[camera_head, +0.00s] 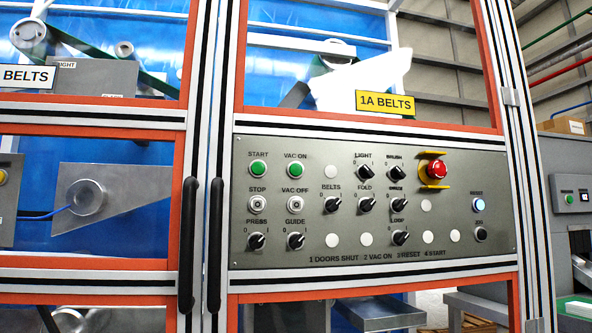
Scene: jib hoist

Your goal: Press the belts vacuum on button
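A grey control panel (376,255) faces me on the front of a machine. The VAC ON button (295,170) is round and green, in the panel's top row. The similar green START button (259,169) is just left of it. The pale VAC OFF button (296,204) is directly below it. A black rotary knob marked BELTS (332,204) is to the lower right. A yellow 1A BELTS sign (385,103) hangs above the panel. My gripper is not in view, and nothing covers the VAC ON button.
A red emergency stop (436,170) with a yellow guard sticks out at the panel's right. A lit RESET button (478,204) is near the right edge. Black vertical door handles (215,245) protrude left of the panel. More black knobs fill the lower rows.

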